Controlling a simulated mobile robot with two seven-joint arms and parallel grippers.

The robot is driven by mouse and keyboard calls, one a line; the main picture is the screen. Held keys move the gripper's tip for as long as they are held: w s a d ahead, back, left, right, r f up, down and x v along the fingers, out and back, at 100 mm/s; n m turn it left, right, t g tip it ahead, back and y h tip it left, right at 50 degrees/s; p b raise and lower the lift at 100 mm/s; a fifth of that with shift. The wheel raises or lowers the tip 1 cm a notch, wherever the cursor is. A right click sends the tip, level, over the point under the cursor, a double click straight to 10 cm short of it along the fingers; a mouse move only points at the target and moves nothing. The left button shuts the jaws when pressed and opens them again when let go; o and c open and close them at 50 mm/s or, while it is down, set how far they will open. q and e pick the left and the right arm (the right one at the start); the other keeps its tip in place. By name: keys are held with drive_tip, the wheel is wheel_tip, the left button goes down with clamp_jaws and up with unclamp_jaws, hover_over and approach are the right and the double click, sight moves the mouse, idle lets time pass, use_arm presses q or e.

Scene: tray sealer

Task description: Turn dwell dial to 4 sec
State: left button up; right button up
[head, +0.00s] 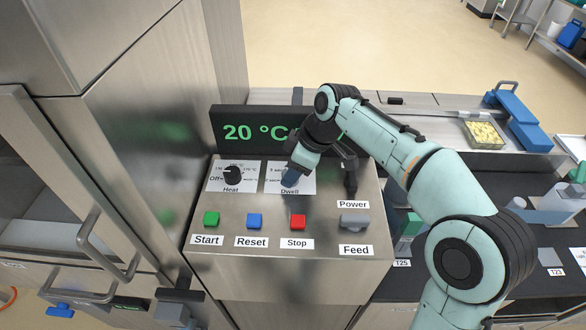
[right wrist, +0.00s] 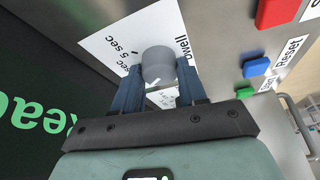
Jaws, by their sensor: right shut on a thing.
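The dwell dial is a grey round knob (right wrist: 158,65) on a white label plate (right wrist: 112,45) in the right wrist view. "5 sec" shows on the plate, with other marks partly covered. A small pale mark shows on the knob's near side, but I cannot tell which setting it points to. My right gripper (right wrist: 160,88) has its two blue fingers closed on opposite sides of the knob. In the head view my right gripper (head: 291,178) reaches down onto the Dwell plate (head: 303,188) and hides the dial. My left gripper is not in view.
The black heat dial (head: 232,175) is left of Dwell. Below are the green Start (head: 211,219), blue Reset (head: 254,221) and red Stop (head: 298,222) buttons and the grey Feed switch (head: 354,221). The display (head: 240,131) reading 20 °C stands behind, partly covered by my arm.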

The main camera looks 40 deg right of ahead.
use_arm(q)
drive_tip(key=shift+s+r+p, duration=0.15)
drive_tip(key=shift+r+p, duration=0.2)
drive_tip(key=shift+p, duration=0.1)
use_arm(e)
drive_tip(key=m+h, duration=0.1)
drive_tip(key=m, duration=0.2)
drive_tip(key=m+t+h, duration=0.1)
drive_tip(key=m, duration=0.2)
drive_tip(key=shift+a+r, duration=0.1)
drive_tip(key=shift+a, duration=0.05)
drive_tip(key=o, duration=1.1)
drive_tip(key=shift+c, duration=0.2)
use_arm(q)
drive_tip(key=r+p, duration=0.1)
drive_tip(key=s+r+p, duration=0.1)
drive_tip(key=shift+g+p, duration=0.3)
use_arm(e)
drive_tip(key=a+v, duration=0.1)
drive_tip(key=v, duration=1.2)
drive_tip(key=shift+d+r, duration=0.2)
drive_tip(key=shift+d, duration=0.05)
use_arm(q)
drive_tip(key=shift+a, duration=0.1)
use_arm(e)
drive_tip(key=shift+s, duration=0.1)
